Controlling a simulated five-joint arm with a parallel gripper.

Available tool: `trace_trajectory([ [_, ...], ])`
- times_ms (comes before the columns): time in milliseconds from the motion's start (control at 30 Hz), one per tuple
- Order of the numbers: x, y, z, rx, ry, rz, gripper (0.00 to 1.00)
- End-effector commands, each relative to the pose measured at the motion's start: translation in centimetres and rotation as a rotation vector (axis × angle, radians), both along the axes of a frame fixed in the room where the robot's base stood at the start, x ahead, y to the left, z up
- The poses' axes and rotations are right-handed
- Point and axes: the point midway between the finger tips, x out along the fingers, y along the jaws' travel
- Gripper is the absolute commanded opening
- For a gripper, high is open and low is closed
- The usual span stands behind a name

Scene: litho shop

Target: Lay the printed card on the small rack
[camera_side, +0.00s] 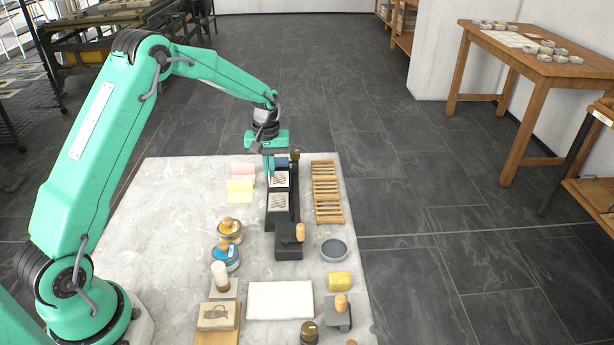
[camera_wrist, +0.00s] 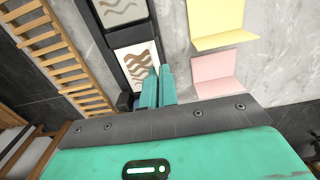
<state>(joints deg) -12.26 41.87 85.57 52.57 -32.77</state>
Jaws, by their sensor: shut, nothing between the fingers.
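A printed card with brown wavy marks (camera_wrist: 137,60) lies in the dark press bed in the wrist view; it is the far one of two pale pieces in the side view (camera_side: 281,180). The nearer piece (camera_side: 281,199) bears greyish wavy marks and also shows at the top of the wrist view (camera_wrist: 120,10). The small slatted wooden rack (camera_side: 327,192) stands right of the bed and is empty; the wrist view shows it at left (camera_wrist: 62,62). My gripper (camera_side: 269,171) is shut and empty beside the brown-marked card; its fingers cover one corner in the wrist view (camera_wrist: 159,74).
Pink paper (camera_side: 243,170) and yellow paper (camera_side: 240,190) lie left of the bed. A dark block with a wooden knob (camera_side: 289,245) is at its near end. Ink tins (camera_side: 226,258), a grey dish (camera_side: 333,250) and a yellow sponge (camera_side: 340,281) stand nearer. The slab's left side is clear.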

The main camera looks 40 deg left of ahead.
Motion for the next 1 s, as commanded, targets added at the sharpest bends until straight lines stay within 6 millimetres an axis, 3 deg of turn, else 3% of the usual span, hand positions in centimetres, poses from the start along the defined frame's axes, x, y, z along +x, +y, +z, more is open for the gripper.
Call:
trace_trajectory([
  [367,0.0,0.0,0.4,0.001,-0.001,0.0,0.0],
  [1000,0.0,0.0,3.0,0.0,-0.001,0.0,0.0],
])
